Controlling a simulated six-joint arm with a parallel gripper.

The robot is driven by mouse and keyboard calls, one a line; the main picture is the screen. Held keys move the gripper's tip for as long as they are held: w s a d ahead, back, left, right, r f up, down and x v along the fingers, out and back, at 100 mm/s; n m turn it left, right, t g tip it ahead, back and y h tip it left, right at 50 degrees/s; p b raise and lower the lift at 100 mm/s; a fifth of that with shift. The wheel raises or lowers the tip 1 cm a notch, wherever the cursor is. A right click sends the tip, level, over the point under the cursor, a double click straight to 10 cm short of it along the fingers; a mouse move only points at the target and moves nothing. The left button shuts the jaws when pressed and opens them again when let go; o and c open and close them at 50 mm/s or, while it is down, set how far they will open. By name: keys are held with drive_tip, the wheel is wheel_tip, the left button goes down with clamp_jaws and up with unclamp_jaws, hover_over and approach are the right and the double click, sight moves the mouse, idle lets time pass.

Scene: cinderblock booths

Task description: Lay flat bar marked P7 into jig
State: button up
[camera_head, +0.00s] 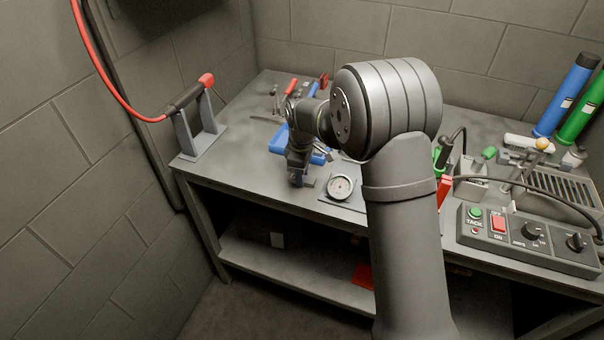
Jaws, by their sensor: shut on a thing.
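My gripper (302,182) points down over the front left part of the workbench (235,155), just left of a round dial. Its jaws are shut on a small grey piece, mostly hidden by the fingers. I cannot read a P7 mark on it or tell its full shape. A blue tray or holder (279,142) lies behind the gripper, partly covered by it. I cannot make out a jig for certain; my arm hides the middle of the bench.
A torch with a red hose rests on a grey stand (200,132) at the left. The white dial (341,187) sits near the front edge. At the right are a control box (528,240), a slotted metal unit (562,186), and blue (567,95) and green (582,110) tubes.

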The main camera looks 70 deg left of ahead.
drive_tip(key=shift+r, duration=3.5)
drive_tip(key=w+d, duration=0.1)
drive_tip(key=w, duration=0.2)
drive_tip(key=w+d, duration=0.1)
drive_tip(key=w, duration=0.3)
drive_tip(key=w+d, duration=0.1)
drive_tip(key=w, duration=0.3)
drive_tip(key=shift+w+r, duration=0.15)
drive_tip(key=shift+r, duration=0.05)
drive_tip(key=w+d, duration=0.7)
drive_tip(key=w, duration=0.5)
drive_tip(key=shift+m, duration=0.3)
drive_tip(key=shift+w+a+f, duration=0.1)
drive_tip(key=shift+a+f, duration=0.05)
drive_tip(key=shift+f, duration=0.9)
drive_tip(key=shift+w+a+f, duration=0.1)
drive_tip(key=shift+f, duration=0.9)
drive_tip(key=shift+f, duration=0.75)
drive_tip(key=shift+f, duration=0.3)
